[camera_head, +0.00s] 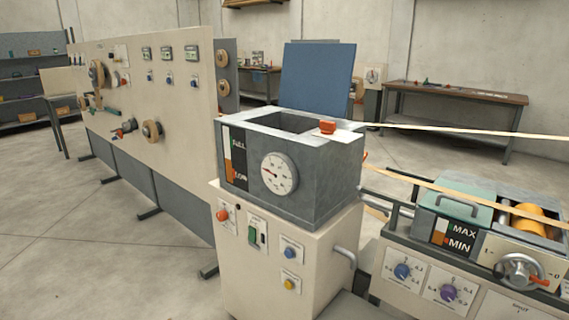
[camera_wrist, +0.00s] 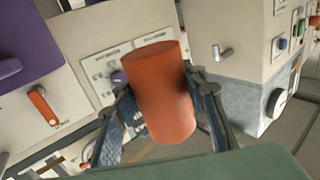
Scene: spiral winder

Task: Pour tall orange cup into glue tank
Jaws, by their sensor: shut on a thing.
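The tall orange cup (camera_wrist: 162,95) is in the wrist view, between the two fingers of my gripper (camera_wrist: 165,112), which is shut on its sides. The inside of the cup cannot be made out, so I cannot tell its contents. The head view shows neither my gripper nor the held cup. The glue tank (camera_head: 305,192) is a grey box with a round gauge and a level strip, on a cream cabinet in the head view. Its blue lid (camera_head: 318,78) stands up and its top opening is dark. In the wrist view the grey tank (camera_wrist: 252,112) appears tilted, right of the cup.
A small orange-red piece (camera_head: 327,127) sits on the tank's right rim. Pale strips (camera_head: 470,131) run past on the right, above a machine with a teal cover (camera_head: 456,212) and orange roller. A tall control panel (camera_head: 150,100) stands left. Open floor lies front left.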

